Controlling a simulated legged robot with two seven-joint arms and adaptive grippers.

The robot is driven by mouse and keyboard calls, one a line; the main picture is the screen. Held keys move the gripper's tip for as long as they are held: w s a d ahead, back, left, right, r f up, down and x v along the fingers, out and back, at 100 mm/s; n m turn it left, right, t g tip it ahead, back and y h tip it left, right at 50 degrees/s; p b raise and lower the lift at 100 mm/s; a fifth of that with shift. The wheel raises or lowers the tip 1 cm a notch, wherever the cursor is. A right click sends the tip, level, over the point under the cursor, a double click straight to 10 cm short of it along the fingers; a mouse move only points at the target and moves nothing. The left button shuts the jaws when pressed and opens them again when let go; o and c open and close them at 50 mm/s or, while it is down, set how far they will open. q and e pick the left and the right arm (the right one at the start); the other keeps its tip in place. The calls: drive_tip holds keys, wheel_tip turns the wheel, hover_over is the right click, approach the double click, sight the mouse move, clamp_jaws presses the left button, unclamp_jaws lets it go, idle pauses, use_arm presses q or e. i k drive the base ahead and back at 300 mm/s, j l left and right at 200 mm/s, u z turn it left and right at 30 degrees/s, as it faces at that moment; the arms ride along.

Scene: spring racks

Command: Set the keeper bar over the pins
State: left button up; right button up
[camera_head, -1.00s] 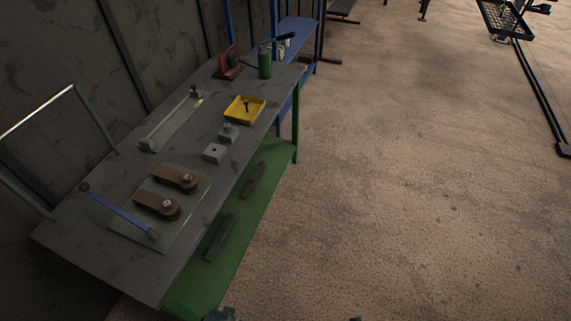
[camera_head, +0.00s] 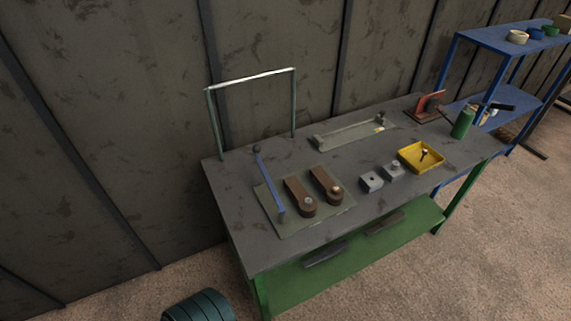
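A grey bench (camera_head: 235,235) with green legs stands ahead of me. On its near left part lies a flat plate (camera_head: 290,228) with two brown blocks, the left block (camera_head: 299,193) and the right block (camera_head: 325,182). Each has a bright pin or bolt head at its near end. A slim blue bar (camera_head: 268,180) with a dark knob lies along the plate's left side, clear of both blocks. A long grey channel-like piece (camera_head: 350,133) lies farther back. I cannot tell for certain which is the keeper bar. Neither gripper can be made out.
Two small grey blocks (camera_head: 372,182) and a yellow tray (camera_head: 432,160) sit to the right. A green bottle (camera_head: 463,122) and red stand (camera_head: 430,104) are at the far end. A metal frame (camera_head: 251,78) rises behind. A teal ribbed round thing (camera_head: 200,306) shows at the lower edge.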

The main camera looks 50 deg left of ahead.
sight(256, 149)
drive_tip(key=u, duration=1.7)
